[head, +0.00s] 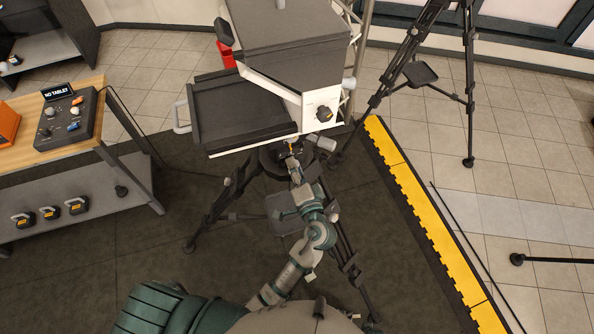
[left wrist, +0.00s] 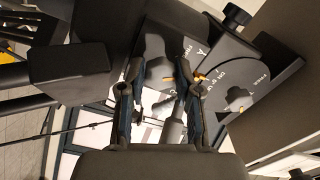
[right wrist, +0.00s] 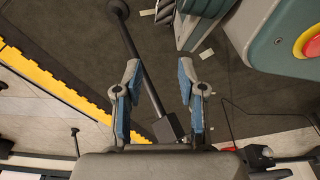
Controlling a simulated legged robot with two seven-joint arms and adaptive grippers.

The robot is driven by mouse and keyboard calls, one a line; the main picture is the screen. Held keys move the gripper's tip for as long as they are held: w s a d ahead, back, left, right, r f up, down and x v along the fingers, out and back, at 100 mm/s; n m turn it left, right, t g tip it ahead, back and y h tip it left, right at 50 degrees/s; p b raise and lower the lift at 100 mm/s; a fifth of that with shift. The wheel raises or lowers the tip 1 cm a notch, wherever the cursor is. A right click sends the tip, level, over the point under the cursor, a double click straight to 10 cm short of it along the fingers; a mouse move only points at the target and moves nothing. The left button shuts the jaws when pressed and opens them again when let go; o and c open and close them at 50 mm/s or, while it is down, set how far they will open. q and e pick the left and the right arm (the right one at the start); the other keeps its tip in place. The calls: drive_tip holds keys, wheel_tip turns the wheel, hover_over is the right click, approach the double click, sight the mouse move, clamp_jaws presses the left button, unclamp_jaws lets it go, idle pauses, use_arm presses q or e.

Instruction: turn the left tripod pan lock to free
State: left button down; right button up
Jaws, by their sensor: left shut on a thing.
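The left tripod (head: 232,190) stands at the centre of the head view and carries a boxy dark hood with a white front (head: 322,105). My left gripper (head: 291,152) is at its head, just under the hood. In the left wrist view my left gripper (left wrist: 160,85) is shut on a dark knob, the pan lock (left wrist: 160,68), on a plate with small lettering. The fingers hide part of it, and I cannot read its setting. A second dark knob (left wrist: 239,98) sits on a round dial to the right. My right gripper (right wrist: 158,98) is open and empty.
A second tripod (head: 467,110) stands at the upper right. A wooden-topped cart (head: 60,130) at the left holds a control box (head: 70,117). A yellow-edged mat border (head: 430,225) runs along the right. Dark floor is clear at the lower left.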

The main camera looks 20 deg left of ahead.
use_arm(q)
drive_tip(key=n+b, duration=0.2)
drive_tip(key=shift+a+f+n, duration=0.1)
drive_tip(key=shift+f+n, duration=0.2)
use_arm(e)
drive_tip(key=w+r, duration=0.4)
drive_tip(key=r, duration=0.2)
drive_tip(key=shift+w+a+r, duration=0.15)
drive_tip(key=shift+w+a, duration=0.15)
drive_tip(key=shift+a, duration=0.1)
use_arm(q)
drive_tip(key=c, duration=1)
unclamp_jaws()
drive_tip(key=shift+o, duration=1.1)
drive_tip(key=shift+a, duration=0.1)
drive_tip(key=shift+d+r, duration=0.1)
drive_tip(key=shift+d, duration=0.1)
drive_tip(key=v, duration=0.8)
drive_tip(key=shift+d, duration=0.2)
